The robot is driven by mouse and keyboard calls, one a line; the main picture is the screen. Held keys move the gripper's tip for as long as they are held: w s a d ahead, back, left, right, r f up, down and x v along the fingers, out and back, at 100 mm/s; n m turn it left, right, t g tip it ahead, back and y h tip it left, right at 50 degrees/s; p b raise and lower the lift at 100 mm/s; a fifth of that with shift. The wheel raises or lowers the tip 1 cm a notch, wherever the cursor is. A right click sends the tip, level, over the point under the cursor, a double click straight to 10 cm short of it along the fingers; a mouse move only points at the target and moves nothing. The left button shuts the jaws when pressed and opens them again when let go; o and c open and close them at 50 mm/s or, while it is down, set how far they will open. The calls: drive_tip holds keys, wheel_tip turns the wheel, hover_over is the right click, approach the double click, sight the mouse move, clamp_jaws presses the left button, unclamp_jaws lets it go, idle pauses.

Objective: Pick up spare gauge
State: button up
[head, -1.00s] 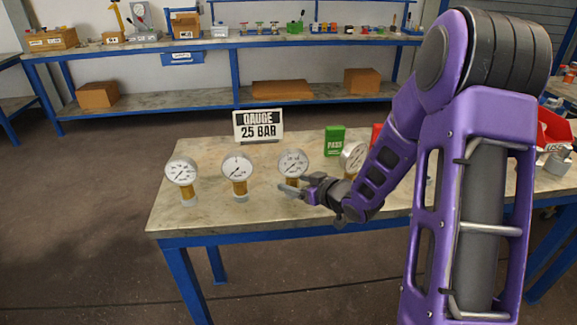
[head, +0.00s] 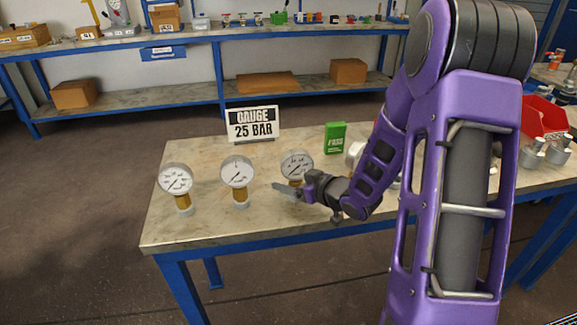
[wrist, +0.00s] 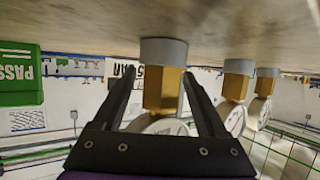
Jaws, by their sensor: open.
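Three pressure gauges stand upright in a row on the near table, each with a white dial, brass stem and grey base: the left one (head: 176,179), the middle one (head: 238,172) and the right one (head: 297,164). My gripper (head: 284,190) is open at the right gauge, low in front of its stem, hiding its base. In the upside-down wrist view, the brass stem (wrist: 163,91) of this gauge stands between my two spread fingers (wrist: 164,100), with gaps beside it. Its dial is mostly hidden by the gripper body. The other two gauges show to the right there.
A green PASS box (head: 335,138) is at the back, also in the wrist view (wrist: 20,75). More gauge-like items are partly behind my arm. A red bin (head: 541,118) is right. The table's front left is clear.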

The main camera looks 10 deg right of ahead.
drive_tip(key=shift+w+a+f, duration=0.15)
drive_tip(key=shift+w, duration=0.15)
clamp_jaws()
idle(0.3)
